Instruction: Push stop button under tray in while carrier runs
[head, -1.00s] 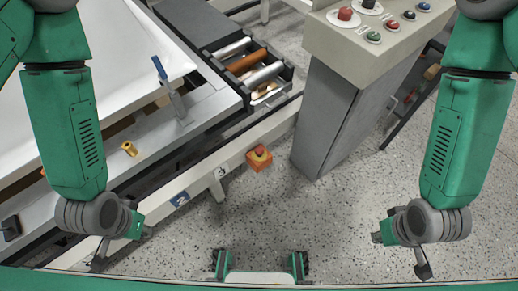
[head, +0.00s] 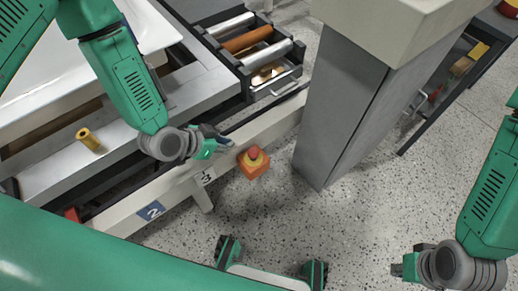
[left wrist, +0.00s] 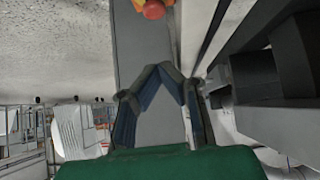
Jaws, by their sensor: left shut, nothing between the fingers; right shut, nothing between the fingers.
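The stop button is a red mushroom head (head: 253,153) on an orange box (head: 254,168), by the pale rail (head: 270,122) below the tray (head: 292,68). My left gripper (head: 227,144) is just left of the button in the head view, apart from it, its fingers shut and empty. In the left wrist view the shut fingertips (left wrist: 160,68) point towards the red button (left wrist: 153,9) at the top edge. My right gripper (head: 396,269) is shut and empty at the lower right, far from the button. A white tub shell (head: 60,75) lies at upper left; my left arm hides part of it.
A grey control pedestal (head: 335,120) stands right of the button. The tray holds silver and orange rollers. A yellow cylinder (head: 88,139) sits on the grey ledge. Number plates 2 (head: 151,210) and 3 mark the rail. Speckled floor (head: 330,220) is open below and right.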

